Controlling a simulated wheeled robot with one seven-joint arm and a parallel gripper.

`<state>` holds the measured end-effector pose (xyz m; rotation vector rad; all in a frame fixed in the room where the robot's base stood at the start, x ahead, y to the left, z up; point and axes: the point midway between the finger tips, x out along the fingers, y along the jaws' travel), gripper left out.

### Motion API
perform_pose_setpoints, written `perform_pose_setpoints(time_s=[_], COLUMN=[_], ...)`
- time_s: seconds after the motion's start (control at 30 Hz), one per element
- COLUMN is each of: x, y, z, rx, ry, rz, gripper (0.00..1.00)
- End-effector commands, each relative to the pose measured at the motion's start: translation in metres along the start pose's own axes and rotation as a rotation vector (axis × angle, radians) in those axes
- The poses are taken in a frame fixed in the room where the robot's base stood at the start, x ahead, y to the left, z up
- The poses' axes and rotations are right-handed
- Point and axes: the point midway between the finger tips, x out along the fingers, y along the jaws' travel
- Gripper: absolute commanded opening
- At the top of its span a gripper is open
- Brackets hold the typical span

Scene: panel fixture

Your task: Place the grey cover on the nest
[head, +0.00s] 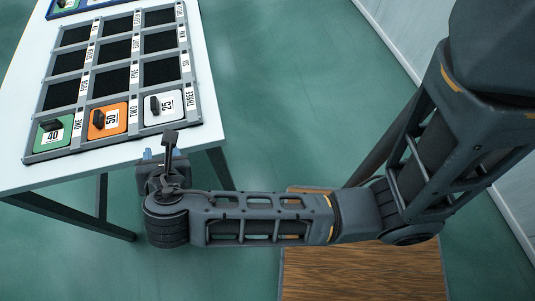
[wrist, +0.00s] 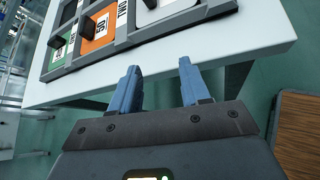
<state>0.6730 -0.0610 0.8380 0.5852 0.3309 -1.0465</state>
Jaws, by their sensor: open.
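The pale grey cover (head: 164,107), marked 25 with a black knob, sits in the front right cell of a grey panel (head: 96,74); its lower part shows at the top of the wrist view (wrist: 165,10). My gripper (head: 160,154) is open and empty, just off the table's front edge, in front of the grey cover. In the wrist view its two blue fingers (wrist: 158,84) point towards the panel, apart from it.
An orange cover (head: 108,119) marked 50 and a green cover (head: 53,134) marked 40 fill the other front cells. A blue-framed tray (head: 75,6) stands at the white table's (head: 25,95) far end. A wood-topped piece (head: 360,272) stands low under my arm.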

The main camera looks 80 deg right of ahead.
Motion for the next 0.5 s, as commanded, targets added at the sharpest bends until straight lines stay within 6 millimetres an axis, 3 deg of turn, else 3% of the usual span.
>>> perform_pose_setpoints(time_s=[0.1,0.23,0.37,0.5], x=[-0.023,-0.057,-0.095,-0.138], y=[-0.03,-0.059,-0.086,-0.114], z=[-0.038,-0.064,-0.07,-0.053], rx=[0.217,0.519,0.845,1.209], ry=[0.167,0.361,0.547,0.734], rz=[0.095,0.169,0.201,0.197], gripper=[0.46,0.46,0.46,0.46])
